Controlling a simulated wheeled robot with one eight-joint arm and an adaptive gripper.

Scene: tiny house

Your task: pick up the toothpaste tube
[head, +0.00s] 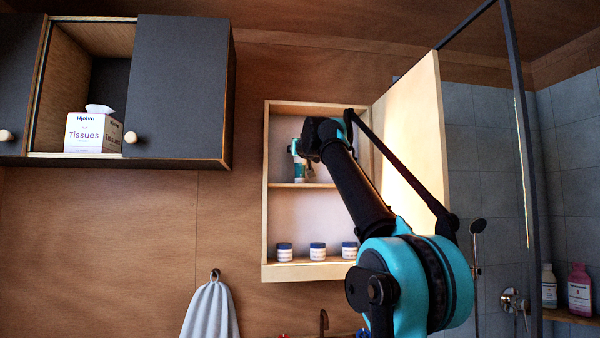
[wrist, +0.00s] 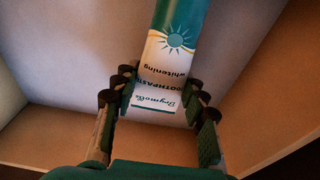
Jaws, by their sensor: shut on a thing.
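The toothpaste tube (wrist: 172,62) is white and teal with a sun mark and the words "whitening" and "toothpaste" in the wrist view. My gripper (wrist: 158,100) has a finger on each side of the tube's lower part and is shut on it. In the head view my gripper (head: 296,148) is inside the upper compartment of the open wall cabinet (head: 267,215). There the tube (head: 300,171) shows small, upright, just above or on the middle shelf; I cannot tell whether it touches the shelf.
Several jars, one of them here (head: 318,251), stand on the cabinet's bottom shelf. The cabinet door (head: 425,130) is open on the right, close to my arm. A dark cupboard (head: 180,90) with a tissue box (head: 92,133) is at left. A towel (head: 210,312) hangs below.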

